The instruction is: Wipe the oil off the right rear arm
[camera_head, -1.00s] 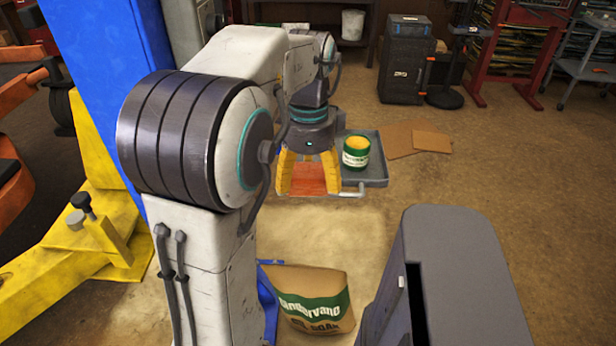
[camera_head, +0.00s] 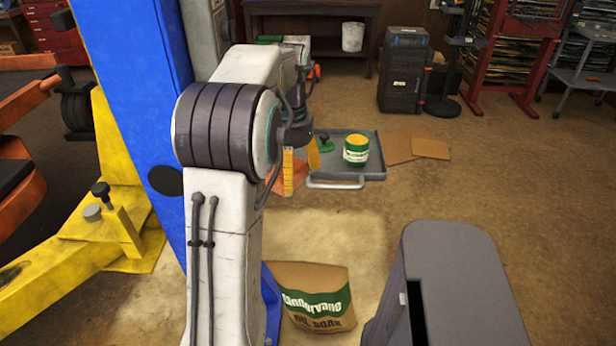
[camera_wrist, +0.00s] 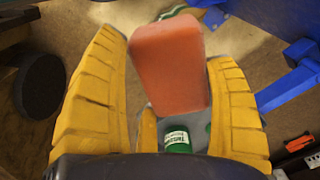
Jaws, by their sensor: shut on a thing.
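An orange-red block (camera_wrist: 168,65), like a sponge, sits between the yellow fingers of my gripper (camera_wrist: 165,85) in the wrist view. In the head view my gripper (camera_head: 301,170) hangs at the left end of the grey tray, partly hidden by my arm; part of the block (camera_head: 291,178) shows below it. A yellow lift arm (camera_head: 50,265) with an upright pad post lies at the left, by the blue column (camera_head: 140,90). A dark round patch (camera_head: 166,180) shows against the column; I cannot tell if it is oil.
The grey tray (camera_head: 345,183) holds a green-and-yellow can (camera_head: 356,150) and a small green item (camera_head: 325,145). An oil-soak bag (camera_head: 312,297) stands in front, beside a grey cabinet-like box (camera_head: 450,270). Cardboard (camera_head: 408,147) lies behind.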

